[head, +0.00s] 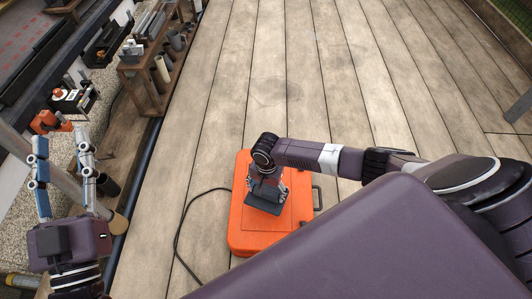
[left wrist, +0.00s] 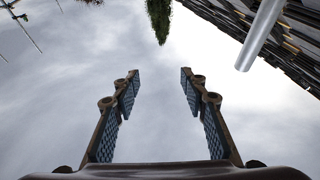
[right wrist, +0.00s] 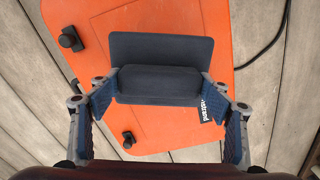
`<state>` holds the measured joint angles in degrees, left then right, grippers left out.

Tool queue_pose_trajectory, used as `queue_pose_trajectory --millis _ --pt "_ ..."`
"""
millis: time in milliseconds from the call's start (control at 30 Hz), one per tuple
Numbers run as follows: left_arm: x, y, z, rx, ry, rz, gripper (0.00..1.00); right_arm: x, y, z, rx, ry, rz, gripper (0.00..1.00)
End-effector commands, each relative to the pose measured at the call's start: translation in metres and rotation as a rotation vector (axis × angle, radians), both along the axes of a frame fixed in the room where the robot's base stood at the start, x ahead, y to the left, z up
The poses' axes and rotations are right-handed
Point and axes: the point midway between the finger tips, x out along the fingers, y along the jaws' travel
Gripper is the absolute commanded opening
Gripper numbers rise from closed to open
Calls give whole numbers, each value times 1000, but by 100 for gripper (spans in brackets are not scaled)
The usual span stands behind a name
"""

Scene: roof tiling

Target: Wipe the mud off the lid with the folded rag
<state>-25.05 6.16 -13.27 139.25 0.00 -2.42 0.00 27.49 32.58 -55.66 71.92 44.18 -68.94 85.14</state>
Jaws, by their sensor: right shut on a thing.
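The orange case with its flat lid (head: 250,238) lies on the wooden boards in the lower middle of the head view. My right gripper (head: 267,188) is over the lid and shut on the dark navy folded rag (right wrist: 160,48). In the right wrist view its fingers grip the rag's raised middle from both sides, and the rag's flat part spreads over the orange lid (right wrist: 100,25). I cannot make out mud; the rag and gripper hide part of the lid. My left gripper (left wrist: 160,82) is open and empty, pointing up at the sky, far left of the case.
A black cable (head: 178,235) curves along the boards left of the case. A wooden rack (head: 150,75) with pots and tubes stands at the upper left. Dark handles or latches (right wrist: 70,39) stick out from the case. The boards beyond the case are clear.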

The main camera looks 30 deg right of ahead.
Motion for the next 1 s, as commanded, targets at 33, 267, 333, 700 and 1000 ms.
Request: queue_pose_trajectory --millis 33,267,333,700,1000 --pt "1 0 -3 6 20 1 40 0 -1 2 0 0 0 53" --pt "7 1 -24 31 113 7 40 0 -2 5 0 0 0 53" --pt "8 2 -30 39 141 9 40 0 -3 6 0 0 0 53" --pt "12 5 -62 77 286 17 40 0 -5 11 0 0 1 53" --pt "11 9 -89 107 403 24 40 0 -7 16 0 0 1 53"
